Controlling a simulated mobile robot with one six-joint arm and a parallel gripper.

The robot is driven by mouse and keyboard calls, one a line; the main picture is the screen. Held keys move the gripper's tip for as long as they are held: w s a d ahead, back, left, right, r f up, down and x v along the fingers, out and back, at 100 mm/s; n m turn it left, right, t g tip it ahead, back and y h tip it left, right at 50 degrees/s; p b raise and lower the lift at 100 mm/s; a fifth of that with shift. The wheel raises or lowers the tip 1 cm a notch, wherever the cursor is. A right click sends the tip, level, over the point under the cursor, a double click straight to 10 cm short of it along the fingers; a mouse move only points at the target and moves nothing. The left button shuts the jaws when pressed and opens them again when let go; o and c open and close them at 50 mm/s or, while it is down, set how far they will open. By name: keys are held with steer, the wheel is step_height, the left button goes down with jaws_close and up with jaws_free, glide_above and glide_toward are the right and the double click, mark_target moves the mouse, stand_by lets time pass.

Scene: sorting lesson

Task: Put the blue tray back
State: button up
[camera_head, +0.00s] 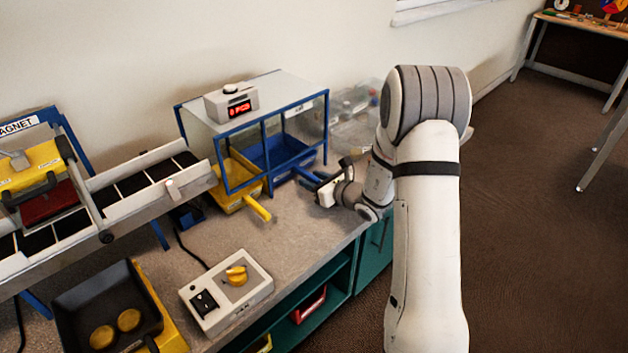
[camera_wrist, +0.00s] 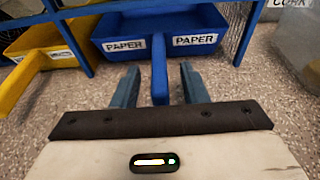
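The blue tray (camera_head: 275,153) sits in the right bay under the blue-framed clear box. In the wrist view the blue tray (camera_wrist: 130,40) bears PAPER labels, and its blue handle (camera_wrist: 160,75) sticks out toward me. My gripper (camera_wrist: 159,72) is open, with one finger on each side of the handle and a visible gap to each. In the head view my gripper (camera_head: 318,180) is at the tray's front, low over the bench; its fingers are partly hidden there.
A yellow tray (camera_head: 240,185) with a projecting handle sits left of the blue one. The blue frame (camera_head: 228,160) has posts beside the trays. Clear bins (camera_head: 355,110) stand to the right. A switch box (camera_head: 225,292) and a sloped conveyor (camera_head: 130,200) are on the left.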

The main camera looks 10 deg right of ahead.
steer(key=v, duration=0.7)
steer(key=shift+s+d+r, duration=0.1)
steer(key=shift+s+d, duration=0.15)
steer(key=shift+s, duration=0.05)
steer(key=s+a+r+n+g+y+p, duration=0.1)
steer(key=s+a+r+n+g+p, duration=0.35)
steer(key=s+r+n, duration=0.4)
steer(key=s+a+r+n+g+p, duration=0.4)
steer(key=s+a+r+n+g, duration=0.2)
steer(key=s+r+n, duration=0.25)
steer(key=s+d+r+n+h+p, duration=0.6)
steer(key=s+d+r+n+h, duration=0.3)
steer(key=s+d+n+h, duration=0.1)
steer(key=shift+s+d+r+n+t+p, duration=0.3)
steer(key=shift+s+d+n+t, duration=0.15)
steer(key=shift+s+n, duration=0.45)
